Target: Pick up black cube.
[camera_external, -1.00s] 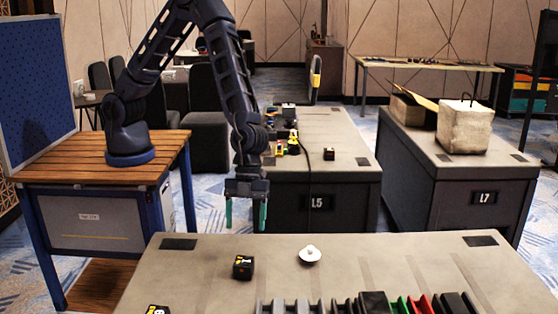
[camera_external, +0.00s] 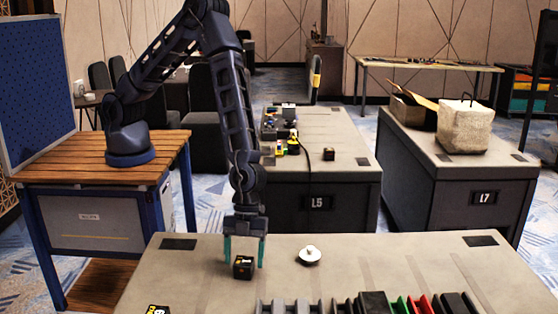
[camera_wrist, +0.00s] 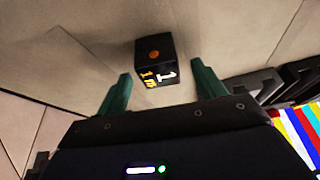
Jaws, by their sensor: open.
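The black cube (camera_external: 243,267) sits on the near grey table, with orange and white markings on its faces. In the wrist view the cube (camera_wrist: 156,62) shows ahead of the fingertips, roughly midway between them, with an orange dot on one face. My gripper (camera_external: 244,262) is open, its two green fingers pointing down on either side of the cube in the external view. In the wrist view my gripper (camera_wrist: 160,82) has its fingers spread and nothing held. I cannot tell whether a finger touches the cube.
A white round object (camera_external: 309,255) lies right of the cube. A row of grey, black, green and red pieces (camera_external: 370,303) lines the table's front. Another black and yellow item (camera_external: 157,310) is at the lower left edge. Table space right of the white object is clear.

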